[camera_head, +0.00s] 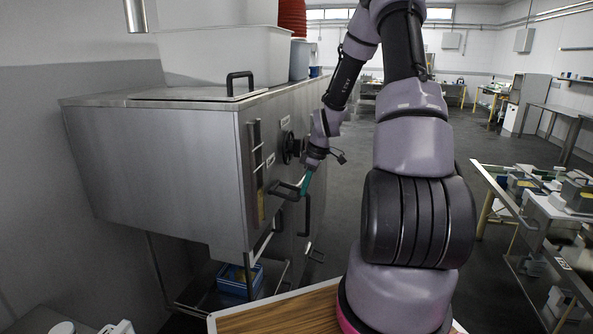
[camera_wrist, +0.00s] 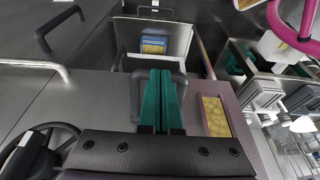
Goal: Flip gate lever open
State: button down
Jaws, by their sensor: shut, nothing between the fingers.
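The black looped handle (camera_head: 282,189), which looks like the gate lever, sticks out from the front of the steel press (camera_head: 190,165), beside the tall yellowish window. It also shows in the wrist view (camera_wrist: 135,98), left of and partly behind the fingers. My gripper (camera_head: 303,186) has green fingers and is at the outer end of this handle. In the wrist view the fingers of my gripper (camera_wrist: 160,75) are shut together with nothing between them and overlap the loop. I cannot tell whether they touch it.
A black handwheel (camera_head: 288,147) is above the handle. Another black handle (camera_head: 307,215) hangs just to the right and below. A blue crate (camera_head: 239,280) with yellow contents sits on the lower shelf. A cart (camera_head: 517,205) stands at right, with open floor between.

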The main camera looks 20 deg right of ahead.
jog(key=shift+f, duration=1.2)
